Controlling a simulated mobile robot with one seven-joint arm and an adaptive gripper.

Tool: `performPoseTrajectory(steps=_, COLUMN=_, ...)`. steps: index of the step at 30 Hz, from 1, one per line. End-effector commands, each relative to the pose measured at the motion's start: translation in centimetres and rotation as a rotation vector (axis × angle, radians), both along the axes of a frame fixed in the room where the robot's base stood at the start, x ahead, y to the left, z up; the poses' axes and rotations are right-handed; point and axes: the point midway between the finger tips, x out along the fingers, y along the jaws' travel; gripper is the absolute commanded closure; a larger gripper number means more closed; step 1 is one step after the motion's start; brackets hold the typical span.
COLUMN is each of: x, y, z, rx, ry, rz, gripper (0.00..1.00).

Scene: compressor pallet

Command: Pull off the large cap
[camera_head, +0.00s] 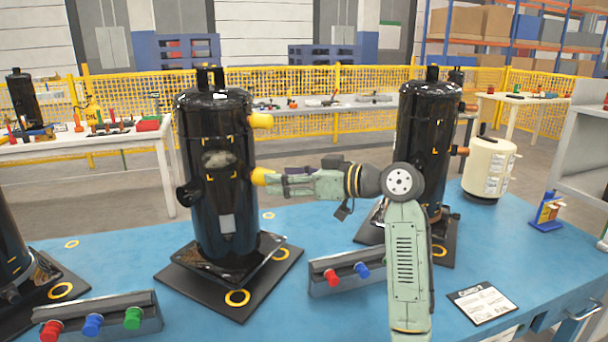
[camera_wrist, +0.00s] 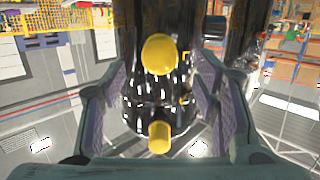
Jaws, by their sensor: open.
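The black compressor (camera_head: 222,210) stands upright on a dark base plate, with two yellow caps on its right side. The lower cap (camera_head: 260,176) is at the fingertips of my gripper (camera_head: 282,178). It looks the wider one in the wrist view (camera_wrist: 158,54), where it shows as a round disc between the open fingers (camera_wrist: 160,80). I cannot tell whether the fingers touch it. The upper cap (camera_head: 261,121) stays on its port and looks smaller in the wrist view (camera_wrist: 160,137). My gripper is open and holds nothing.
A second black compressor (camera_head: 422,135) stands behind my arm. A holder with red and blue knobs (camera_head: 346,276) and another with red, blue and green knobs (camera_head: 98,316) stand in front on the blue table (camera_head: 230,325). A paper sheet (camera_head: 482,302) lies at right.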

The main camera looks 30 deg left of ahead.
Motion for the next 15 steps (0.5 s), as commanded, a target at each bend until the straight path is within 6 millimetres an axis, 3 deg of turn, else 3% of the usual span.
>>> performPoseTrajectory(steps=6, x=-0.3, y=3.7, z=-0.4, rx=0.0, ry=0.001, rz=0.001, gripper=0.44)
performPoseTrajectory(steps=15, x=-0.4, y=5.6, z=-0.9, rx=0.001, ry=0.001, rz=-0.001, gripper=0.44)
